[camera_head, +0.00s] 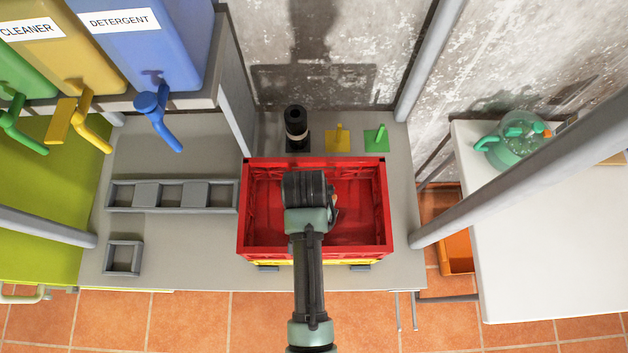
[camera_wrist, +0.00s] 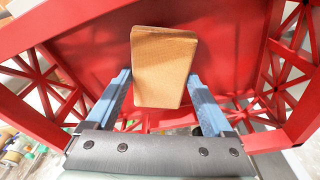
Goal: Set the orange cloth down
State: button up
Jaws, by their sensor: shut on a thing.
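My gripper (camera_wrist: 158,82) is shut on a tan-orange folded block, which I take to be the orange cloth (camera_wrist: 164,62). The cloth sits between the two blue fingers in the wrist view. In the head view my wrist hides most of it, and only a small orange bit shows at its right side. My gripper is over or inside the open red crate (camera_head: 370,160), left of its middle. The red crate's floor and lattice walls surround the cloth in the wrist view. I cannot tell whether the cloth touches the floor.
The crate stands on a grey table (camera_head: 180,260), with yellow showing beneath it. Behind it are a black cylinder (camera_head: 296,128) and yellow (camera_head: 338,142) and green (camera_head: 376,140) holders. A grey divided rack (camera_head: 172,195) lies left. A white table (camera_head: 550,230) bears a glass jug (camera_head: 520,138).

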jog(key=shift+f, duration=0.6)
jog(key=o, duration=1.1)
jog(key=shift+f, duration=0.1)
jog(key=r, duration=0.4)
jog(key=s+r, duration=0.1)
jog(key=r, duration=0.7)
jog(key=shift+s+a+r, duration=0.1)
jog(key=shift+s+a, duration=0.15)
jog(key=shift+a, duration=0.1)
